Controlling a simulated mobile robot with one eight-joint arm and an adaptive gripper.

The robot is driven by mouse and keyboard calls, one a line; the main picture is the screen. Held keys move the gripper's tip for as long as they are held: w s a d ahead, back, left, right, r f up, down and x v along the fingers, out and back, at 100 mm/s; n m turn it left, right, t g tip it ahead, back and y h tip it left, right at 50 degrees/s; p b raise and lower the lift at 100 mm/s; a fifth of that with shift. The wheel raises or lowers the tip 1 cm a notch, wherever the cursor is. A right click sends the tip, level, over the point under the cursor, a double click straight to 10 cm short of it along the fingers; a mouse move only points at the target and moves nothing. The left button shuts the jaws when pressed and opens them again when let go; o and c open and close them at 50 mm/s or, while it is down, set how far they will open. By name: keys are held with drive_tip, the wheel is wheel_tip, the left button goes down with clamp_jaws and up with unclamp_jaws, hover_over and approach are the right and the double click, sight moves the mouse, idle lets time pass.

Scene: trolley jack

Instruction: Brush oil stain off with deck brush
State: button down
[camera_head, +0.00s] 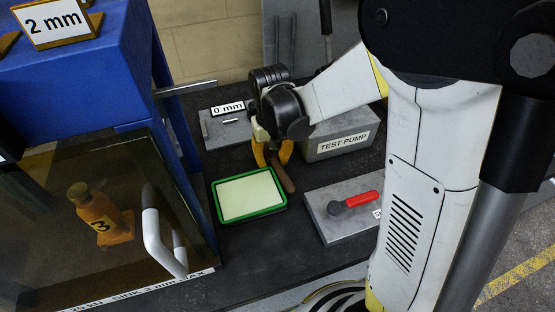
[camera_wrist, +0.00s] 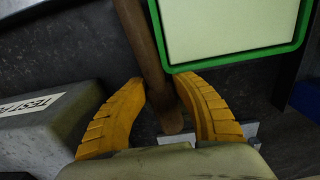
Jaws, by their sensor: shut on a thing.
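My gripper (camera_head: 271,155) has yellow fingers and is over the dark bench, just beyond a green-rimmed tray. It is shut on a brown wooden handle (camera_head: 283,176), which I take for the deck brush's. In the wrist view the handle (camera_wrist: 143,45) runs between the fingers (camera_wrist: 163,88), its rounded end near the palm. No bristles show in either view. The green-rimmed tray (camera_head: 217,205) has a pale, plain surface; it also shows at the top of the wrist view (camera_wrist: 240,60). I can make out no distinct oil stain.
A grey box labelled TEST PUMP (camera_head: 340,145) stands right of my gripper. A grey plate with a red-handled lever (camera_head: 352,202) lies nearer right. A "0 mm" sign (camera_head: 228,108) stands behind. At left are a blue frame (camera_head: 100,85) and a clear-fronted case with an orange jack (camera_head: 100,218).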

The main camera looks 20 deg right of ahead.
sight(285, 166)
drive_tip(key=c, duration=2.2)
unclamp_jaws()
drive_tip(key=shift+s+a, duration=0.1)
drive_tip(key=shift+a, duration=0.7)
drive_tip(key=o, duration=0.9)
drive_tip(key=shift+a, duration=0.9)
drive_tip(key=shift+c, duration=0.2)
drive_tip(key=o, duration=0.5)
drive_tip(key=shift+s+a+r, duration=0.1)
drive_tip(key=shift+a, duration=0.9)
drive_tip(key=shift+d, duration=0.6)
drive_tip(key=shift+c, duration=0.8)
drive_tip(key=d, duration=0.3)
drive_tip(key=shift+r, duration=0.2)
clamp_jaws()
drive_tip(key=shift+d+r, duration=0.1)
drive_tip(key=shift+d, duration=2.35)
